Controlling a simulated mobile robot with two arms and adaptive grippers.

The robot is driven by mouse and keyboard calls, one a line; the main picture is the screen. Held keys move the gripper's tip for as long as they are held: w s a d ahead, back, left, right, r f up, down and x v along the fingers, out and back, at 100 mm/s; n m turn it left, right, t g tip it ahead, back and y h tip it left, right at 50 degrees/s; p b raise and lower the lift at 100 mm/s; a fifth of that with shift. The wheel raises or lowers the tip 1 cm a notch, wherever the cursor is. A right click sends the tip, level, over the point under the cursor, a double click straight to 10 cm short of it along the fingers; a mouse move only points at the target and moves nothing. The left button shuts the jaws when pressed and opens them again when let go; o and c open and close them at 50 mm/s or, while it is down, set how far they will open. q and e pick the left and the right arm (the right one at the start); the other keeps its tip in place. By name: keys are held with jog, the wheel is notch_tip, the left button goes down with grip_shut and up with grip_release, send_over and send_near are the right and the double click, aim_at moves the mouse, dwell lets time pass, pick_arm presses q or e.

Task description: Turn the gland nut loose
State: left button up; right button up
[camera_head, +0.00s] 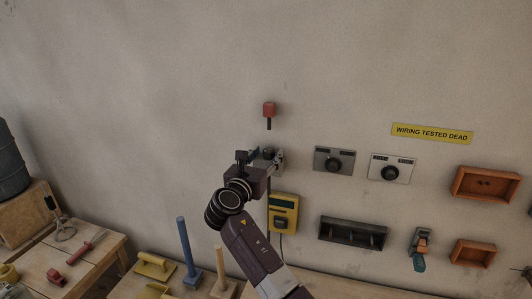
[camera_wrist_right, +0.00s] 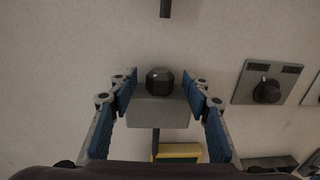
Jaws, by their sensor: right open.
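The gland nut (camera_wrist_right: 160,80) is a dark, faceted nut on top of a grey box (camera_wrist_right: 157,112) on the wall, in the right wrist view. My right gripper (camera_wrist_right: 160,88) is open, with one blue-padded finger on each side of the nut and a visible gap to it on both sides. In the head view my right gripper (camera_head: 262,158) is up at the wall and largely hides the box; I cannot make out the nut there. A dark cable (camera_wrist_right: 155,142) runs down from the box. My left gripper is not in view.
A red block with a dark stub (camera_head: 269,109) is on the wall above the gripper. A yellow meter (camera_head: 283,212) hangs just below. Two dial plates (camera_head: 334,160) (camera_head: 391,168) are to the right. A bench with tools (camera_head: 75,255) stands lower left.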

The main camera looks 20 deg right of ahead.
jog(key=c, duration=1.2)
jog(key=shift+o, duration=0.2)
jog(key=shift+d+r+n+t+y+p, duration=0.25)
jog(key=shift+n+y+p, duration=0.2)
jog(key=shift+p, duration=0.5)
jog(key=shift+s+d+f+n+t+y+p, duration=0.1)
jog(key=shift+n+t+y+p, duration=0.5)
jog(key=shift+y, duration=0.25)
jog(key=shift+d+f+n+t+y, duration=0.1)
jog(key=shift+n+t+y, duration=0.15)
jog(key=shift+n+y, duration=0.25)
jog(key=shift+d+f+n+t+y, duration=0.1)
jog(key=shift+n+t+y, duration=0.15)
jog(key=shift+y, duration=0.45)
jog(key=shift+s+d+n+t+y, duration=0.15)
jog(key=shift+n+t+y, duration=0.1)
jog(key=shift+n+y, duration=0.9)
jog(key=shift+w+d+n+t+y, duration=0.15)
jog(key=shift+n+y, duration=0.5)
jog(key=shift+y, duration=0.9)
jog(key=shift+s+y, duration=0.1)
jog(key=shift+y, duration=0.3)
